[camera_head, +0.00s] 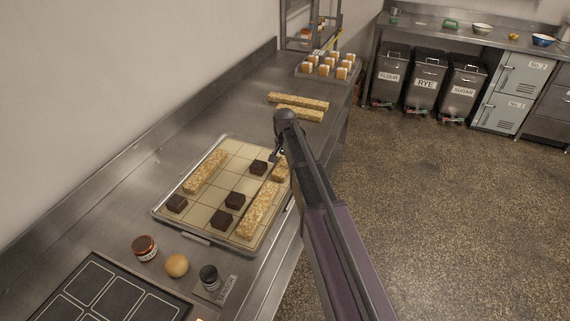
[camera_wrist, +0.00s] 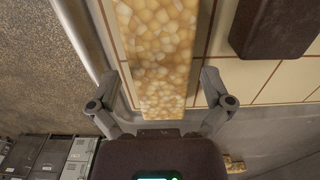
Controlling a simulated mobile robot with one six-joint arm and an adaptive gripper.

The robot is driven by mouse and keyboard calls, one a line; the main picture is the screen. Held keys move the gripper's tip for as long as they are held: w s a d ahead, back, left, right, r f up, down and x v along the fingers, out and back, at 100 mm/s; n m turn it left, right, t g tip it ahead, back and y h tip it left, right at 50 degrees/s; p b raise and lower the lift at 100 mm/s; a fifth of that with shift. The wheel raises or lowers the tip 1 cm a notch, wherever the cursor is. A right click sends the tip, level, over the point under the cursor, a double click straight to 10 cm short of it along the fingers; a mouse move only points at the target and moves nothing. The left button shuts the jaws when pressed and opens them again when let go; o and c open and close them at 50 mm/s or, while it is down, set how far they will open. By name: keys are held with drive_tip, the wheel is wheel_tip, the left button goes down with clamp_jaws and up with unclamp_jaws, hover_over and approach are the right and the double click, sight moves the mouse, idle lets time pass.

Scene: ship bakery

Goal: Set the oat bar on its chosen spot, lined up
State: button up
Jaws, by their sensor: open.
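My gripper (camera_head: 276,157) is over the far right part of the gridded tray (camera_head: 222,150). In the wrist view my gripper (camera_wrist: 162,98) is open, with one finger on each side of a pale, grainy oat bar (camera_wrist: 158,45). Neither finger clearly presses on it. In the head view an oat bar (camera_head: 258,212) lies along the tray's right side, and a piece of oat bar (camera_head: 281,172) shows beyond it, partly hidden by my arm. I cannot tell whether these are one bar. Another oat bar (camera_head: 205,172) lies at the tray's left side.
Several dark brown blocks stand on the tray, one (camera_wrist: 275,25) right of the bar in the wrist view. Two more oat bars (camera_head: 298,102) lie farther along the counter, before a tray of small cakes (camera_head: 301,73).

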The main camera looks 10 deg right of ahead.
sight(285, 163)
wheel_tip(285, 163, up, 12)
drive_tip(key=p, duration=1.1)
idle(0.6)
drive_tip(key=s+n, duration=0.6)
drive_tip(key=s, duration=1.8)
drive_tip(key=shift+n, duration=0.4)
